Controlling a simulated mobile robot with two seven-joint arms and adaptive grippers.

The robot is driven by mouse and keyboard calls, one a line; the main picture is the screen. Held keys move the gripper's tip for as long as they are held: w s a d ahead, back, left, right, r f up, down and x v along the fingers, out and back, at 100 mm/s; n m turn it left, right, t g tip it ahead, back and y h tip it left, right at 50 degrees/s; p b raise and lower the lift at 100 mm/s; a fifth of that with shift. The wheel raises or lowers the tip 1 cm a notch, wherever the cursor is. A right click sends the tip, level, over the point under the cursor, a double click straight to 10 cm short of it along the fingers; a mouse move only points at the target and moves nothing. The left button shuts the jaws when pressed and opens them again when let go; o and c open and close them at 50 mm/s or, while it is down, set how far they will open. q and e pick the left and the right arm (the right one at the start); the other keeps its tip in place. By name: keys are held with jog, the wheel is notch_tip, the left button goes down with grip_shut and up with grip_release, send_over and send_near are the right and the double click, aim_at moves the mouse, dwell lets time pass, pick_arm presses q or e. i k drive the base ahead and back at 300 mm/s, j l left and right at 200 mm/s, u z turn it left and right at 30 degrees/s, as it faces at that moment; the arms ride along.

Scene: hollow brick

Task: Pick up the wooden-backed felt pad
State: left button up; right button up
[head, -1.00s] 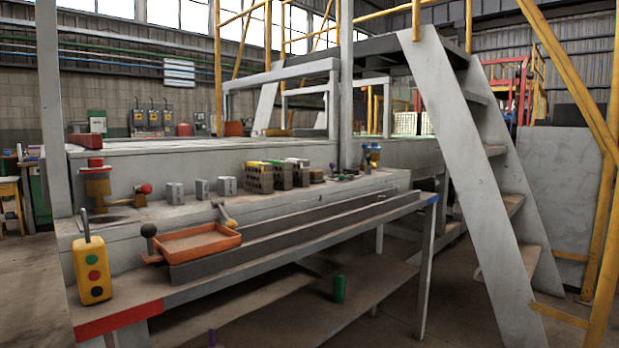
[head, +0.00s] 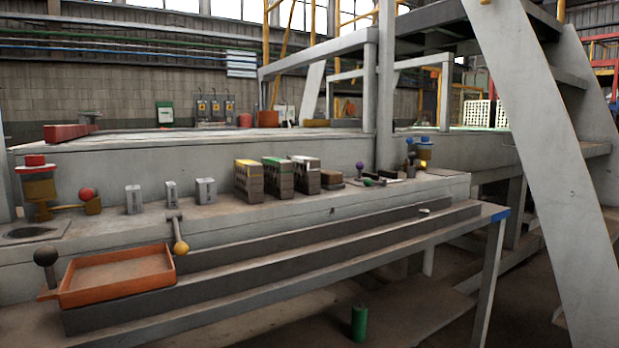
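A small, low brown block with a dark lower part (head: 329,183) lies on the grey ledge (head: 330,205), just right of the hollow bricks. It looks like the wooden-backed felt pad, but it is too small to be sure. Nothing covers it from above. Neither of my grippers shows in the head view.
Hollow bricks with yellow (head: 249,180), green (head: 278,177) and white (head: 306,174) tops stand left of it. Small coloured-knob items (head: 375,180) are to its right. An orange tray (head: 118,277) and a yellow-knobbed lever (head: 180,247) are at front left. Stairs (head: 540,150) rise at right.

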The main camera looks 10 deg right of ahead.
aim_at(330, 180)
jog(key=i+l+u, duration=0.2)
jog(key=l+u, duration=0.15)
jog(key=l, duration=0.4)
jog(key=i+l+u, duration=0.1)
jog(key=l+u, duration=0.3)
jog(key=l, duration=0.4)
jog(key=l+u, duration=0.35)
jog(key=l, duration=0.45)
